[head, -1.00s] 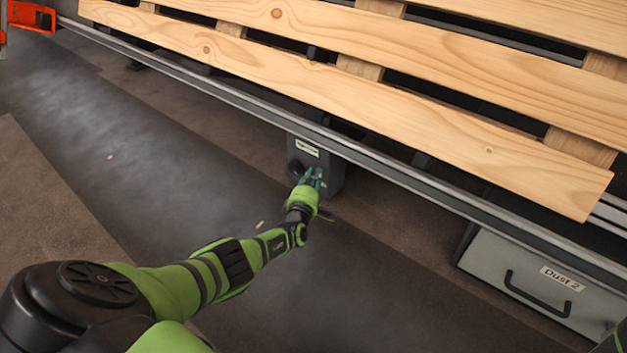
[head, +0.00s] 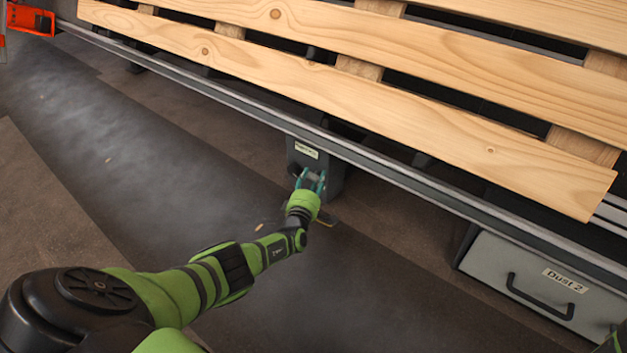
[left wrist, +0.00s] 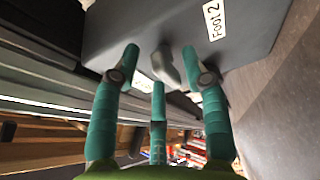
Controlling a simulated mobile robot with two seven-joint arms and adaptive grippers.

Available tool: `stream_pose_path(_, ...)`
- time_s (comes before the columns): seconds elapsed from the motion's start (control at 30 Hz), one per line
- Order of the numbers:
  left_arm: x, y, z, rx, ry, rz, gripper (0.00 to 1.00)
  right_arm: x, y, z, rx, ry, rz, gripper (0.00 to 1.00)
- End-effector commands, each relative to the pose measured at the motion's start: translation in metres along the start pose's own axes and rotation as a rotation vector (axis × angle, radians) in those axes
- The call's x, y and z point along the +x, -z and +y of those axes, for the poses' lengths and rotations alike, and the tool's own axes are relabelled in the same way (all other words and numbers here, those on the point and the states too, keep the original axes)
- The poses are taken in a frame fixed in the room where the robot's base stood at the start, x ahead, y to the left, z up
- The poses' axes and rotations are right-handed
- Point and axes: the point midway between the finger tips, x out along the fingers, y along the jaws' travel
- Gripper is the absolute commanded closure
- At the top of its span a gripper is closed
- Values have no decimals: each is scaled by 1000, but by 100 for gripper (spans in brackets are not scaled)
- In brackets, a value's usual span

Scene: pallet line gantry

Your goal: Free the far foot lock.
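A dark grey foot (head: 331,184) stands under the rail, with a small pale label on its face. In the left wrist view the foot (left wrist: 265,25) fills the top, and its label seems to read "Foot 2". A grey knob-like lock (left wrist: 165,66) sticks out of its face. My left gripper (head: 312,178) is at the foot's face. In the left wrist view its teal fingers (left wrist: 160,55) are spread, with the lock between the tips and gaps on both sides. Contact cannot be told. In the head view the gripper hides the lock. My right gripper is out of view.
A metal rail (head: 400,180) runs above the foot, with a wooden slatted pallet (head: 380,95) over it. A grey drawer marked "Dust 2" (head: 530,285) is at the right. An orange part (head: 30,18) is at the far left.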

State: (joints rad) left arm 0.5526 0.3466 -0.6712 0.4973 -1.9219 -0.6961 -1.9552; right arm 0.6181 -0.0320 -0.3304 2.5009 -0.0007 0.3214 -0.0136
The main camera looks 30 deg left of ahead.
Motion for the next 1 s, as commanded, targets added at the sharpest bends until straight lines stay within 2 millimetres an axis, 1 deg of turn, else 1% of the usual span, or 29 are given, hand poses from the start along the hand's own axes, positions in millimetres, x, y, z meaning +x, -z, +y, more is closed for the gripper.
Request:
stream_pose_path(0.27,-1,0,-1,-3,1,0,55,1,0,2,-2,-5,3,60)
stream_pose_path(0.47,-10,-1,-4,-6,4,-1,55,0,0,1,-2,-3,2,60)
stream_pose_path(0.7,-32,0,-1,-5,2,-2,55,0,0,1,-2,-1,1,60)
stream_pose_path(0.87,-57,0,-2,-4,3,-2,55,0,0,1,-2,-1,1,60)
stream_pose_path(1.0,-80,0,-2,-2,2,-2,55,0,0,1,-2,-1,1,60)
